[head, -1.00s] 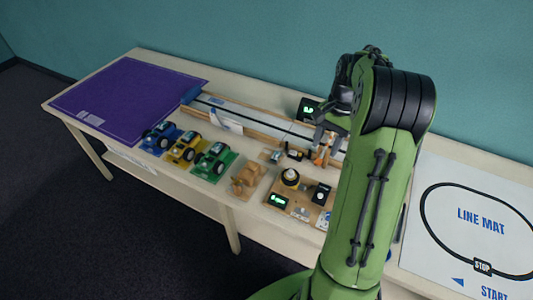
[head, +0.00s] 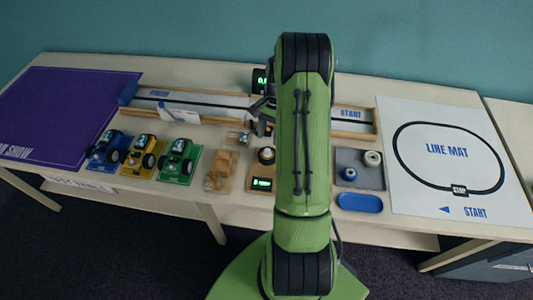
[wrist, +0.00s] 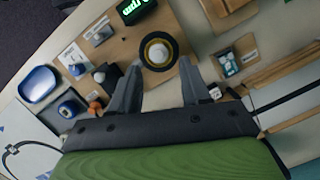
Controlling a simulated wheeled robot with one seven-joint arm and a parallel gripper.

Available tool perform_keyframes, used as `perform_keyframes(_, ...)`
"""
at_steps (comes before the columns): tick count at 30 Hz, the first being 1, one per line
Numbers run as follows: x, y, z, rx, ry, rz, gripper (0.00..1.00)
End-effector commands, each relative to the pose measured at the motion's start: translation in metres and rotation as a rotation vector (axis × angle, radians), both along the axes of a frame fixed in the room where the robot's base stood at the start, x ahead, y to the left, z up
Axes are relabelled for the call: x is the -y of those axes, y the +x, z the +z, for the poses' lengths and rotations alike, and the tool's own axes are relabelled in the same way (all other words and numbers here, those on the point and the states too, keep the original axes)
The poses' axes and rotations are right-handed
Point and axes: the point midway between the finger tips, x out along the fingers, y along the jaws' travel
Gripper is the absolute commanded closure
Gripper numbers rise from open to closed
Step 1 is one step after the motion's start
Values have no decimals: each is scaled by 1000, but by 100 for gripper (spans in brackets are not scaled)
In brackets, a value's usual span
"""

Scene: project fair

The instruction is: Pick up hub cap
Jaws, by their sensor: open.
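No part is plainly marked as the hub cap. The likeliest is the pale round centre (wrist: 158,53) of a black wheel with a yellow ring (wrist: 158,39), on a wooden board (wrist: 171,88) in the wrist view. The wheel also shows in the head view (head: 266,155), left of my arm. My gripper (wrist: 158,90) is open and empty, its two fingers spread over the board beside the wheel. A small white dome (wrist: 99,76) on a dark block lies left of the fingers. In the head view my arm hides most of the gripper and part of the board.
A green-lit display (head: 262,183) stands at the board's front. Blue, yellow and green model cars (head: 178,161) stand left. A wood-edged track (head: 215,101) runs behind.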

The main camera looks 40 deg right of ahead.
Motion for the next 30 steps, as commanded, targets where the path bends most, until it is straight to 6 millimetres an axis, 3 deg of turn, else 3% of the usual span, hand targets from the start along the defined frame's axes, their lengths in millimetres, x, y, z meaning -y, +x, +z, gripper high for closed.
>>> perform_keyframes(9, -11, -6, -50, -1, 0, 0, 53)
perform_keyframes(16, -12, -6, -51, 1, -2, 0, 53)
perform_keyframes(25, -11, -6, -51, 1, -2, 0, 98)
perform_keyframes(30, -12, -6, -52, 0, 0, 0, 100)
